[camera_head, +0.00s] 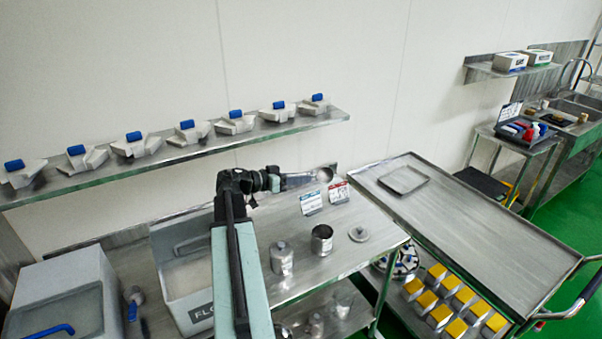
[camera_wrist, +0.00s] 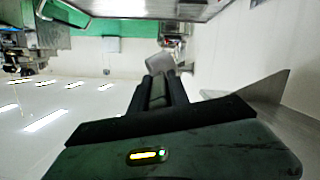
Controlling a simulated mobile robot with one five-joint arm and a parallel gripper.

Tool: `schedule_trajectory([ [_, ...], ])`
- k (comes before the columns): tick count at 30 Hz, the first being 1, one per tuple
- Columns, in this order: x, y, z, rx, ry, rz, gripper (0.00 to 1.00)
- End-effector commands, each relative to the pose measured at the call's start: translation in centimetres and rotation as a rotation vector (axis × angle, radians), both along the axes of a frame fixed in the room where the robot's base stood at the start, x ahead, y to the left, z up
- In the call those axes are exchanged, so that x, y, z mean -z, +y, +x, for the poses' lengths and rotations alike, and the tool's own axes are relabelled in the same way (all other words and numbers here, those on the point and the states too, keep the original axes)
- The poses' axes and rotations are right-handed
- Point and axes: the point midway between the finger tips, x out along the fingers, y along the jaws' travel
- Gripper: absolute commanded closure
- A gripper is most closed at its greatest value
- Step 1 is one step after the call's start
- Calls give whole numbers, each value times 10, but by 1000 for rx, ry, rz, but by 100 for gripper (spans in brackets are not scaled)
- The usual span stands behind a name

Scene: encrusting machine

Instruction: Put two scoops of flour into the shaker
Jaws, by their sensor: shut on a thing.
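My gripper (camera_head: 285,182) is shut on a metal scoop (camera_head: 325,173), held in the air above the back of the steel table. The scoop also shows beyond the fingers of my gripper (camera_wrist: 157,88) in the wrist view (camera_wrist: 160,62). I cannot tell whether flour is in it. An open metal cup, apparently the shaker (camera_head: 321,240), stands upright on the table, below the scoop and nearer the front. A round lid (camera_head: 359,234) lies to its right. The white flour bin (camera_head: 192,318), lettered "FLO", is at left, open and partly hidden by my arm.
A closed metal canister (camera_head: 281,258) stands left of the open cup. Two small signs (camera_head: 312,201) (camera_head: 339,193) stand behind it. A wall shelf (camera_head: 190,151) holds several blue-handled items. A steel cart (camera_head: 480,240) with a tray (camera_head: 404,180) is at right.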

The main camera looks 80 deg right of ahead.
Motion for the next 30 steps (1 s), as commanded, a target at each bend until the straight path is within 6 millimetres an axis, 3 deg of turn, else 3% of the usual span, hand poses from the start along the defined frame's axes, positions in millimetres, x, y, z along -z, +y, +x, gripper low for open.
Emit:
schedule_trajectory([
  [1,-10,-5,2,1,18,55,100],
  [6,-16,-13,5,0,99,285,100],
  [18,-20,-31,11,2,347,1008,100],
  [21,-37,-27,9,1,346,996,100],
  [30,-64,-26,9,0,345,992,100],
])
